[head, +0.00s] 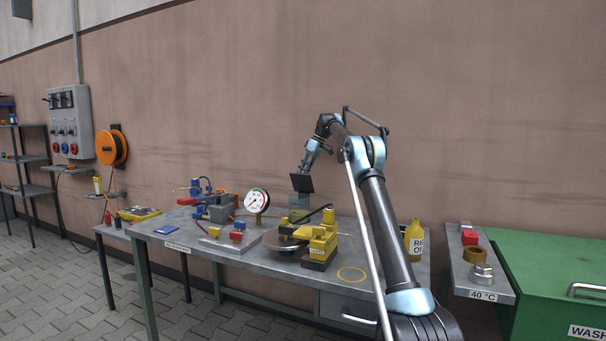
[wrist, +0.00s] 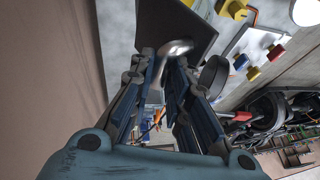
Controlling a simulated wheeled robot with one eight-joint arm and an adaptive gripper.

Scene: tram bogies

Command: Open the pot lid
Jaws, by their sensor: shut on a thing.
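The pot (head: 299,202) is a small grey box-shaped vessel at the back of the workbench in the head view. Its lid (head: 302,184) is a dark square plate, steeply tilted above the pot. My gripper (head: 306,171) is at the lid's upper side. In the wrist view the lid (wrist: 150,18) is a dark plate with a bent, shiny metal handle (wrist: 181,47). My gripper's fingers (wrist: 167,68) are shut on this handle. The inside of the pot is hidden.
On the bench (head: 345,293) stand a round gauge (head: 257,200), a yellow fixture (head: 322,240) with a dark lever, and a plate with red and blue blocks (head: 230,240). A yellow bottle (head: 414,240) stands right. The bench's front right is clear except for a yellow ring marking.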

